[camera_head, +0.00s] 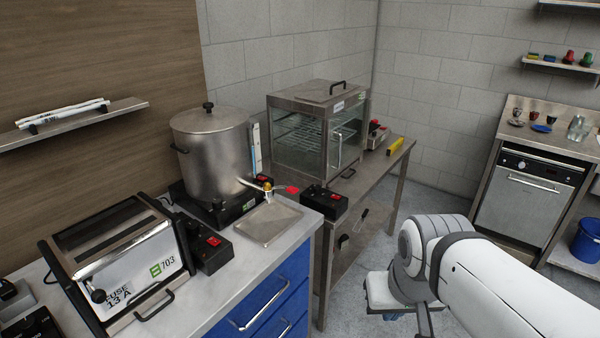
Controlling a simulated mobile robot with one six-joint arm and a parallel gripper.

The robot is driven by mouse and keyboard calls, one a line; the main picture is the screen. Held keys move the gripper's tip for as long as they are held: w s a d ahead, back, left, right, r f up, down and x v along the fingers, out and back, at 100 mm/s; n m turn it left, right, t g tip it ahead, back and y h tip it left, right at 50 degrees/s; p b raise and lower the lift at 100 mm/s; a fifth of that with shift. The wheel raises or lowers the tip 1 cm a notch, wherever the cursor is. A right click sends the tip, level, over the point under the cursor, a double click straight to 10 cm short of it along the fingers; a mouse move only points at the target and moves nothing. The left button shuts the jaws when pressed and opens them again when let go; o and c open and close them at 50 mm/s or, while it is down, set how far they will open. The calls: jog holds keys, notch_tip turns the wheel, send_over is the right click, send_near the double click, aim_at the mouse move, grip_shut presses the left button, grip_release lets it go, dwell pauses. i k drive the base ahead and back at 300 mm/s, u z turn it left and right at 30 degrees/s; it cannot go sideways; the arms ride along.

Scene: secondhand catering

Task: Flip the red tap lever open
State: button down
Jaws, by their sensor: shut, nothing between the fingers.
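The steel urn (212,152) stands on the counter with its lid on. A small brass-coloured tap (267,188) sits at its lower right side, with a pale bar beside it. A small red piece (291,189) shows just right of the tap and looks like the red tap lever; its exact angle is too small to tell. A shallow metal tray (268,223) lies below the tap. My arm comes in from the lower right, well apart from the urn. I cannot make out my gripper's fingers.
A black box with a red switch (325,201) stands close right of the tap. A glass-fronted cabinet (318,135) is behind it on a steel table. A toaster-like machine (125,265) and another black switch box (208,248) stand left. Floor shows between counter and back wall.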

aim_at(292, 189)
jog(key=u, duration=0.1)
jog(key=i, duration=0.95)
jog(key=z, duration=0.05)
